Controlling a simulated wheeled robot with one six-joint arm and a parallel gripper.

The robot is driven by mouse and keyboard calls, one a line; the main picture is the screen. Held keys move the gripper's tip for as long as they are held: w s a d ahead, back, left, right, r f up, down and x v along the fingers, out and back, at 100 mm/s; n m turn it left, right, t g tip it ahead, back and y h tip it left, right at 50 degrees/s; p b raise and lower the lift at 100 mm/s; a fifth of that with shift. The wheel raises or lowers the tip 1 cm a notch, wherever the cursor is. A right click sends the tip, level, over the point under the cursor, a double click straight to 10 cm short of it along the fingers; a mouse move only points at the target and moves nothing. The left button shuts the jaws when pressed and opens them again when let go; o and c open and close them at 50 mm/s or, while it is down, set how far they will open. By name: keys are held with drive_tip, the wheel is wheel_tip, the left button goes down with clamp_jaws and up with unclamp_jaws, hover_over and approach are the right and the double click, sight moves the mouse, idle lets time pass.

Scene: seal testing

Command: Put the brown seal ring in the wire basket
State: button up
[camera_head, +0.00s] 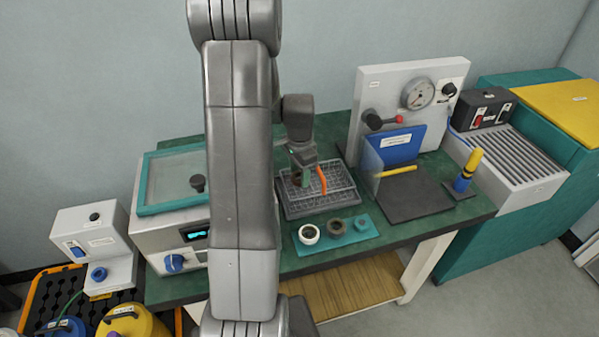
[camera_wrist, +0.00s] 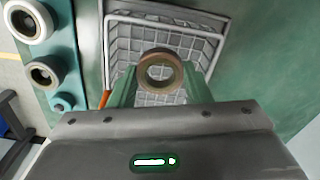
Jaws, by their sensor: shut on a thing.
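The brown seal ring (camera_wrist: 160,54) is gripped between the two green fingers of my gripper (camera_wrist: 160,78). In the wrist view it lies over the wire basket (camera_wrist: 165,19), whose mesh floor shows through and around the ring. In the head view my gripper (camera_head: 303,174) points down over the basket (camera_head: 312,212), inside its outline. The ring is too small there to make out clearly, and its exact height over the basket floor cannot be told. An orange handle (camera_head: 322,180) of the basket stands up just right of my gripper.
A teal tray (camera_head: 338,243) in front of the basket bears a white ring (camera_head: 300,237), a dark ring and a small teal piece. A lidded bath (camera_head: 157,243) stands left. A gauge panel (camera_head: 380,83) and a dark stand (camera_head: 410,195) are right. My arm hides part of the bench.

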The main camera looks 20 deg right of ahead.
drive_tip(key=shift+f+b, duration=0.65)
drive_tip(key=shift+f, duration=0.4)
drive_tip(key=o, duration=1.1)
drive_tip(key=shift+r, duration=0.15)
drive_tip(key=shift+c, duration=0.2)
wheel_tip(320, 180, up, 10)
drive_tip(key=p, duration=0.7)
wheel_tip(320, 180, down, 10)
drive_tip(key=b, duration=0.6)
drive_tip(key=shift+b, duration=0.35)
drive_tip(key=shift+r, duration=0.1)
